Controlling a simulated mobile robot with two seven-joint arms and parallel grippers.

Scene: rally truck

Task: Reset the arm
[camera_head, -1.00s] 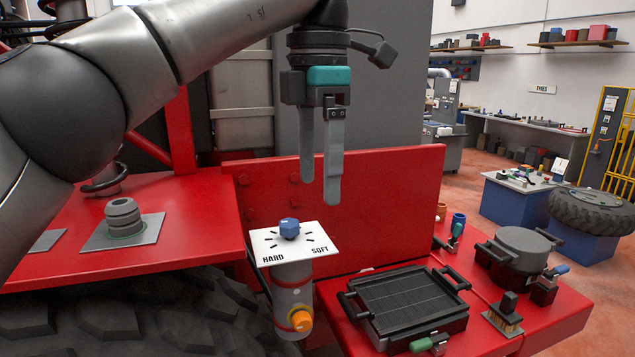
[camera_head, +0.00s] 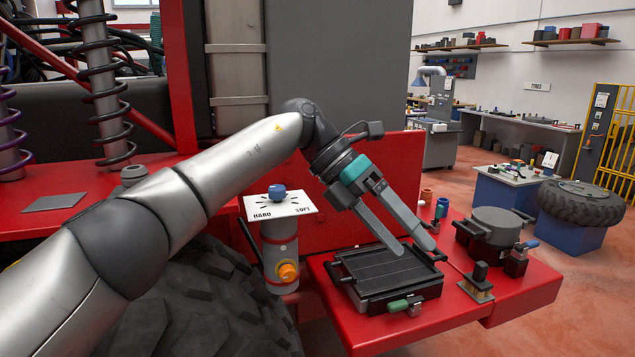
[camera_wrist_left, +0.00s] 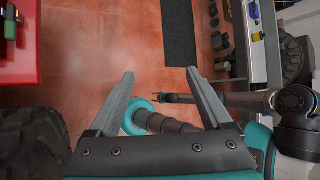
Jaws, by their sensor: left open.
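My left arm comes in from the left in the head view, and its gripper (camera_head: 415,243) points down to the right over the black tray on the red bench. The two fingers are apart with nothing between them. In the left wrist view, the open gripper (camera_wrist_left: 164,82) shows both fingers spread over red floor.
A white HARD/SOFT dial plate (camera_head: 296,206) with a blue knob (camera_head: 277,192) stands left of the gripper. The black tray (camera_head: 380,276), a lidded pot (camera_head: 494,228) and a brush (camera_head: 479,280) sit on the red bench. A large tyre (camera_head: 185,310) lies below the arm.

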